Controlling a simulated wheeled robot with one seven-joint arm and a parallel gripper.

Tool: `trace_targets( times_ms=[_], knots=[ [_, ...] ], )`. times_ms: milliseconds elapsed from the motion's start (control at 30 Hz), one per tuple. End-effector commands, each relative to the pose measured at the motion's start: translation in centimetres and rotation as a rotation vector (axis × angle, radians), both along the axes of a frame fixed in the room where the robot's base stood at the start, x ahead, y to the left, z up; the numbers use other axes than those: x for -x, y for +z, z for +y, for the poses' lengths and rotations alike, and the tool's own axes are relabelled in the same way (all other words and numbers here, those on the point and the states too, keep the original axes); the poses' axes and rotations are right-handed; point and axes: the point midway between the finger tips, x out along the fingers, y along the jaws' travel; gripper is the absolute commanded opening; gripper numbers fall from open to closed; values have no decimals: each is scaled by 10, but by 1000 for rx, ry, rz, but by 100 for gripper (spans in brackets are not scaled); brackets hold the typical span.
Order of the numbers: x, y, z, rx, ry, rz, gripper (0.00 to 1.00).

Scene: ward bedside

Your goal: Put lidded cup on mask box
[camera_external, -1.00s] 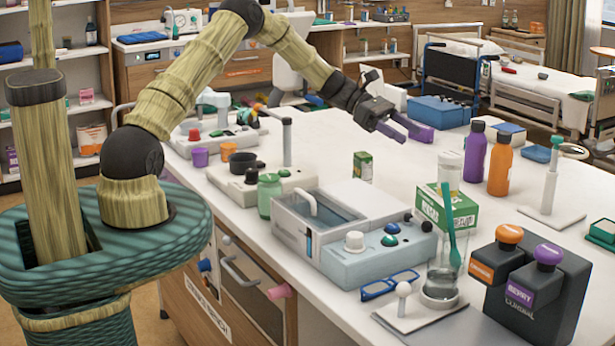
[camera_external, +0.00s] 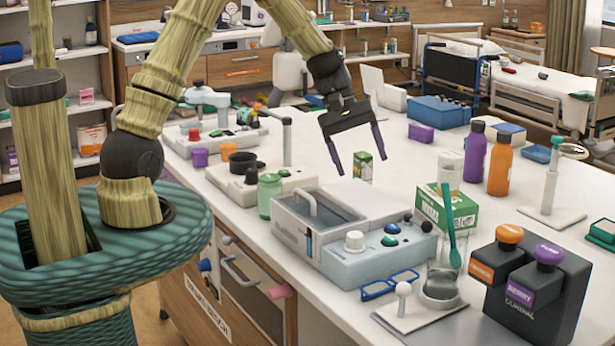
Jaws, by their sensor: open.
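The green mask box (camera_external: 458,215) with white lettering stands on the white worktop, right of centre. A pale, whitish cup with a lid (camera_external: 449,170), which looks like the lidded cup, stands upright at the box's back edge. I cannot tell whether its base is on the box or on the worktop behind it. My gripper (camera_external: 360,165) is open and empty, its two purple-tipped fingers spread and pointing down. It hangs above the worktop, to the left of the cup and the box. A small green carton (camera_external: 363,167) shows between the fingers.
A purple bottle (camera_external: 474,152) and an orange bottle (camera_external: 499,165) stand right of the cup. A grey-blue device (camera_external: 375,262) and a glass with a teal spoon (camera_external: 445,270) are in front. A purple block (camera_external: 421,133) lies behind. Bare worktop lies between gripper and cup.

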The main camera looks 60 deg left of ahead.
Motion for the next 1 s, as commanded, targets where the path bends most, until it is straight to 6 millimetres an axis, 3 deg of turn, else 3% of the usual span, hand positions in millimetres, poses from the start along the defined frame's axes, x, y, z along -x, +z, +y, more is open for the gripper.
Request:
trace_targets(
  times_ms=[33, 300, 500, 633, 1000],
  knots=[
    [21, 4, -1, -77, -95, -35, 75],
    [120, 19, 13, -439, -655, -227, 75],
    [170, 25, 21, -589, -988, -337, 75],
    [179, 25, 22, -614, -1054, -357, 75],
    [178, 25, 22, -612, -1051, -355, 75]
  ],
)
